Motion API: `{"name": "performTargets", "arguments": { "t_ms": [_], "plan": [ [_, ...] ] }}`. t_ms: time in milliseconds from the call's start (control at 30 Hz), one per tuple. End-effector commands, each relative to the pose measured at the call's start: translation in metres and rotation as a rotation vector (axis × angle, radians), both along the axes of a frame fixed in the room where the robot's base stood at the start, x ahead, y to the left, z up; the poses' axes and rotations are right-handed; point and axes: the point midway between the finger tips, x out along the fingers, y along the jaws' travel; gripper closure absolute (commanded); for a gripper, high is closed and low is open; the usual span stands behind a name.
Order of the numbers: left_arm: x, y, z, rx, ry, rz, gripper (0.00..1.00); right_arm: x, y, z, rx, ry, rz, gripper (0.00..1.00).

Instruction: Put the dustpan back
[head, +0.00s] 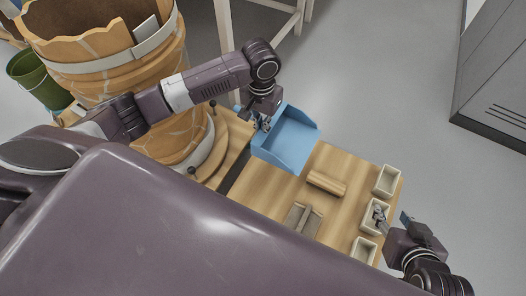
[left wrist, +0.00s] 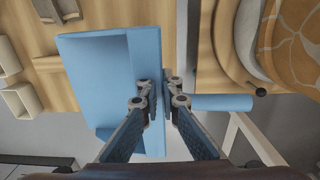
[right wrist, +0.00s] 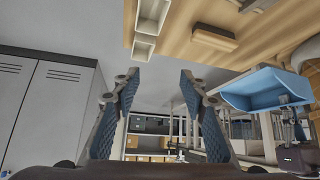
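The blue dustpan (head: 289,139) is at the far edge of the wooden table in the head view. It also shows in the left wrist view (left wrist: 95,75) and in the right wrist view (right wrist: 262,88). My left gripper (head: 264,123) is shut on the dustpan near its back wall, where the handle (left wrist: 222,102) begins. The fingers (left wrist: 159,92) hide part of this grip. I cannot tell whether the dustpan touches the table. My right gripper (right wrist: 158,80) is open and empty, close to the small trays at the table's right side.
Small cream trays (head: 388,181) line the right edge of the wooden table (head: 268,190). A wooden block (head: 326,184) and a grey-brown holder (head: 303,218) lie mid-table. A large cracked pot (head: 100,85) stands left, near a green bucket (head: 38,78). A grey cabinet (head: 500,75) stands far right.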

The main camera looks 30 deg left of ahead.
Motion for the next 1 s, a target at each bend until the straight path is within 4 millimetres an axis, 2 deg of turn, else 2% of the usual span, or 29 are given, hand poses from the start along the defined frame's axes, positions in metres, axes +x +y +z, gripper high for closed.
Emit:
{"name": "performTargets", "arguments": {
  "t_ms": [200,500,733,1000],
  "plan": [
    [0.0,0.0,-0.03,-0.001,0.001,0.0,1.0,0.043,0.016,0.035,0.052,-0.233,0.016,0.6],
    [0.0,0.0,-0.065,-0.001,0.0,-0.001,1.0,0.081,0.035,0.101,0.13,-0.56,0.038,0.6],
    [0.0,0.0,-0.085,-0.001,0.0,-0.001,1.0,0.091,0.044,0.149,0.182,-0.77,0.051,0.6],
    [0.0,0.0,-0.095,0.0,0.0,-0.001,1.0,0.092,0.047,0.172,0.208,-0.871,0.057,0.6]
  ]
}}
